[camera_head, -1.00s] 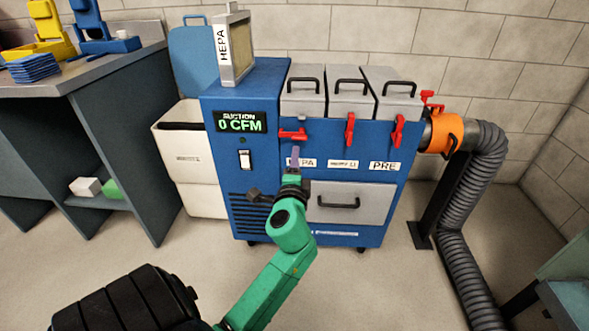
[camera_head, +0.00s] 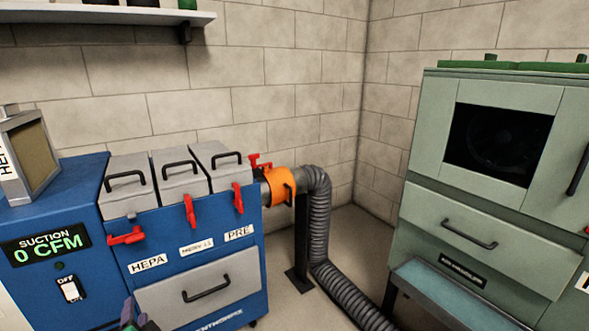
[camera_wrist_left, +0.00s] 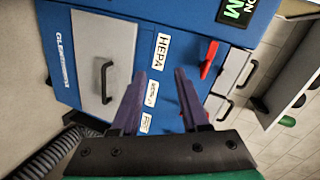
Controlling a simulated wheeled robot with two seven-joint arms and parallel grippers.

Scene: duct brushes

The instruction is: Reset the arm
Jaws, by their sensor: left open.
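My left gripper (camera_wrist_left: 158,98) is open and empty in the left wrist view, its two purple fingers spread in front of the blue suction unit (camera_wrist_left: 192,35). Only a small part of the left gripper (camera_head: 134,318) shows at the bottom edge of the head view, in front of the unit's lower front. The left arm behind it is out of the frame. My right gripper is in neither view.
The blue suction unit (camera_head: 75,220) reads 0 CFM, with its switch (camera_head: 70,290) labelled OFF. An orange coupling (camera_head: 278,188) joins a grey hose (camera_head: 320,230). A green cabinet (camera_head: 420,150) stands at right.

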